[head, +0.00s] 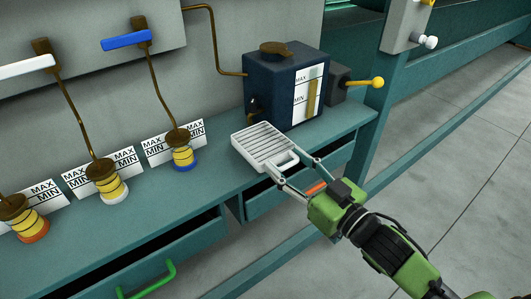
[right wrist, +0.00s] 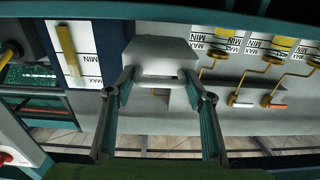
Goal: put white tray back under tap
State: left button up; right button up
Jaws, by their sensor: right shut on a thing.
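The white tray (head: 263,146), ribbed on top with a loop handle, is at the shelf's front edge, left of the dark blue tank (head: 267,82). I cannot tell whether it touches the shelf. A small dark tap (head: 253,106) shows low on the tank's left side, just behind the tray. My right gripper (head: 298,171) is shut on the tray's handle end, reaching in from the front right. The right wrist view shows the tray (right wrist: 160,52) between the fingertips (right wrist: 160,84), handle toward me. My left gripper is not in view.
Several yellow-banded cups with MAX/MIN cards, such as the blue-based one (head: 183,156), stand left on the teal shelf (head: 222,182). An open drawer with a green handle (head: 147,281) is below. A teal post (head: 372,110) stands right of the tank.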

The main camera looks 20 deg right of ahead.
aim_at(265, 143)
jog(key=p+x, duration=0.1)
jog(key=x, duration=0.7)
jog(key=shift+w, duration=0.2)
jog(key=shift+w+a+f, duration=0.1)
jog(key=shift+f, duration=0.05)
notch_tip(265, 143, down, 3)
jog(key=shift+f, duration=0.2)
jog(key=shift+f, duration=0.2)
jog(key=o, duration=1.5)
jog(key=shift+c, duration=0.2)
jog(key=shift+r, duration=0.15)
